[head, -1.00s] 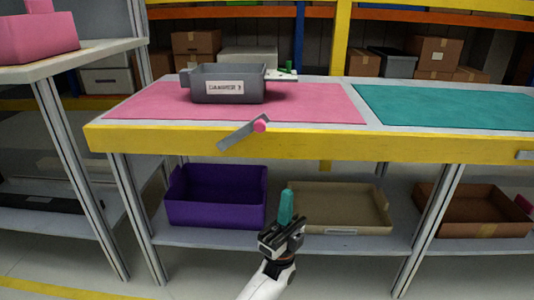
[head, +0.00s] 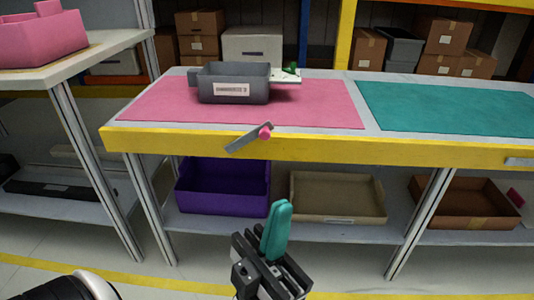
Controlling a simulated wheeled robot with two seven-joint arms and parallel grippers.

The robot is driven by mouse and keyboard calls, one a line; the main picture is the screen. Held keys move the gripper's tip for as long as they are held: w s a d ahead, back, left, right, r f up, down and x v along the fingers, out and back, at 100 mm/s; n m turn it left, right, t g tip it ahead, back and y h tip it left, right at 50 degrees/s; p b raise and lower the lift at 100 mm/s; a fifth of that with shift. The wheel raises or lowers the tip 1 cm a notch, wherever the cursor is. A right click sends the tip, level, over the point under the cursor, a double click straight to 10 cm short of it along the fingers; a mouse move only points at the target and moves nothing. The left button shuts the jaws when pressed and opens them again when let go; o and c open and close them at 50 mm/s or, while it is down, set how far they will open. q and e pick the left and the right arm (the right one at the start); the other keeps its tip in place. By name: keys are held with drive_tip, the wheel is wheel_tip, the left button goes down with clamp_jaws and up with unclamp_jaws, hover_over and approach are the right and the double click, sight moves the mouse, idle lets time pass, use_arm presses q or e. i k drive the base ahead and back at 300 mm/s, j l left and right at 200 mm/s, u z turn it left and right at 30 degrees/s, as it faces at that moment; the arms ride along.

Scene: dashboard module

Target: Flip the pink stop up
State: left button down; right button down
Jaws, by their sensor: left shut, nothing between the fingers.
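The stop is a flat grey bar (head: 245,140) with a round pink knob (head: 265,132) near its upper right end. It sits on the yellow front edge of the table and is tilted, with its longer end sloping down to the left. My left gripper (head: 277,230) is at the bottom middle, below and apart from the stop. Its teal fingers point up and are shut together with nothing between them. My right gripper is not in view.
The yellow-edged table (head: 330,148) holds a pink mat (head: 320,105), a grey labelled bin (head: 233,84) and a teal mat (head: 450,108). Below it, a purple bin (head: 222,190), a beige tray (head: 337,200) and a brown box (head: 465,205) stand on a shelf. A side table (head: 110,40) stands left.

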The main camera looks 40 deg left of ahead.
sight(263, 131)
drive_tip(key=u, duration=1.6)
drive_tip(key=k+j, duration=0.05)
